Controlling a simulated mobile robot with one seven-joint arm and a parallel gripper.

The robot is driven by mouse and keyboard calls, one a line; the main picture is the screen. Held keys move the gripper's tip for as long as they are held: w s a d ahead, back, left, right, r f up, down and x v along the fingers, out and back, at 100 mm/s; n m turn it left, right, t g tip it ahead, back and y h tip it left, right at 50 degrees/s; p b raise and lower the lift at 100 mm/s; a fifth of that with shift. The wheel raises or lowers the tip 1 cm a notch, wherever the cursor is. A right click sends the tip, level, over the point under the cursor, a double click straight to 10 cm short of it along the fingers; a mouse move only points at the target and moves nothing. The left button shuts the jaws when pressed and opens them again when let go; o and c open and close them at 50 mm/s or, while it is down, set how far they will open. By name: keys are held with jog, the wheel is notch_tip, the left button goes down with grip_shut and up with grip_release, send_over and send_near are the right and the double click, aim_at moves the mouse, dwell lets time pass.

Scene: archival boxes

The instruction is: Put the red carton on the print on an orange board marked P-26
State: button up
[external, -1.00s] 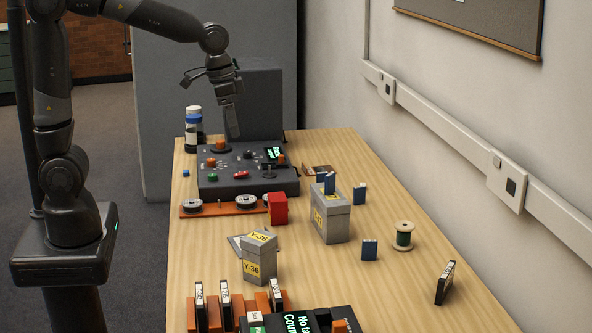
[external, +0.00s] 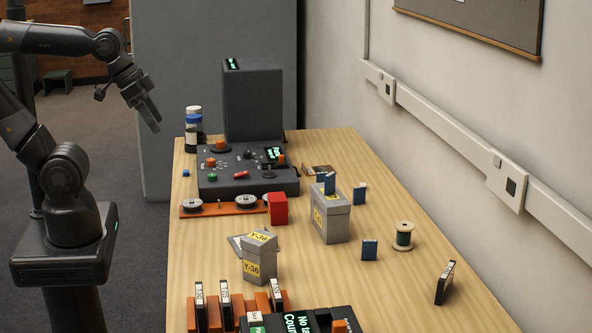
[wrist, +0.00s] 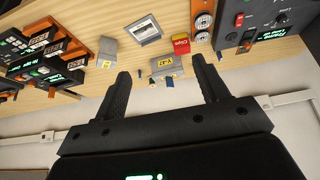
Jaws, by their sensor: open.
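The red carton (external: 278,208) stands upright on the table, in front of the control panel and left of a tall grey box. It also shows in the wrist view as a red carton (wrist: 181,42) with yellow lettering. A small flat print with an orange-brown edge (external: 318,170) lies behind the tall grey box; its marking is unreadable. Another print, grey-bordered (wrist: 143,30), lies left of the carton in the wrist view and is partly hidden behind the Y-36 box externally. My gripper (external: 150,120) is open and empty, raised left of the table, away from both.
The tall grey box (external: 332,225) has a blue item on top. The Y-36 box (external: 260,262) stands nearer the front.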

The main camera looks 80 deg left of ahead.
jog(key=w+a+f+t+y, duration=0.1)
jog(key=w+a+f, duration=0.1)
jog(key=w+f, duration=0.35)
jog(key=w+a+f, duration=0.2)
jog(key=w, duration=0.7)
jog(key=t, duration=0.2)
send_near(282, 206)
jog(key=a, duration=0.4)
jog(key=shift+w+a+f+h, duration=0.1)
jog(key=shift+f+h, duration=0.15)
jog(key=shift+f, duration=0.2)
jog(key=shift+w+a+f+h, duration=0.1)
jog(key=shift+f+h, duration=0.15)
jog(key=shift+f, duration=0.25)
jog(key=shift+d+x, duration=0.2)
jog(key=shift+x, duration=4.8)
jog(key=shift+w, duration=0.1)
jog(key=shift+c, duration=0.4)
jog(key=shift+r, duration=0.1)
jog(key=c, duration=0.8)
jog(key=shift+o, duration=0.2)
